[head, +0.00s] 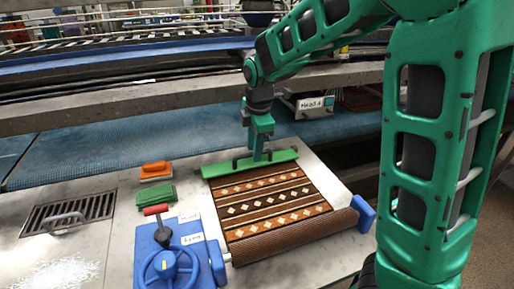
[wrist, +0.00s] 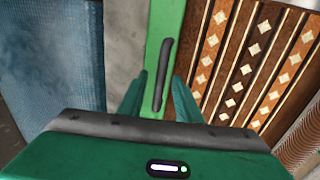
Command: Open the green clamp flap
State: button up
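The green clamp flap (head: 222,169) is a long bar lying across the far end of the brown patterned rug (head: 270,205). A dark bar handle (head: 239,161) stands on top of it. My gripper (head: 259,157) points down over the middle of the flap. In the wrist view, the flap (wrist: 166,20) runs up the picture and its handle (wrist: 163,75) lies between my two spread green fingers (wrist: 159,97). The fingers look apart from the handle on both sides. Whether the fingertips reach below the handle's top is unclear.
An orange brush (head: 156,170) and a green block (head: 154,196) lie left of the rug. A metal drain grate (head: 70,211) is further left. A blue belt (head: 120,155) runs behind.

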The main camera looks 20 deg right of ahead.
grip_shut()
jog(key=shift+d, duration=0.4)
jog(key=shift+a, duration=0.1)
jog(key=shift+w+a+r, duration=0.1)
jog(key=shift+w, duration=0.2)
jog(key=shift+w+a+r+g, duration=0.1)
jog(key=shift+w+r+g, duration=0.2)
jog(key=shift+w+g, duration=0.45)
jog(key=shift+w+r+g, duration=0.25)
jog(key=shift+w+g, duration=0.15)
jog(key=shift+g, duration=0.65)
jog(key=shift+w+a+r+g, duration=0.1)
jog(key=shift+w+r+g, duration=0.1)
jog(key=shift+w+g, duration=0.75)
jog(key=shift+g, duration=0.25)
jog(key=shift+a, duration=0.15)
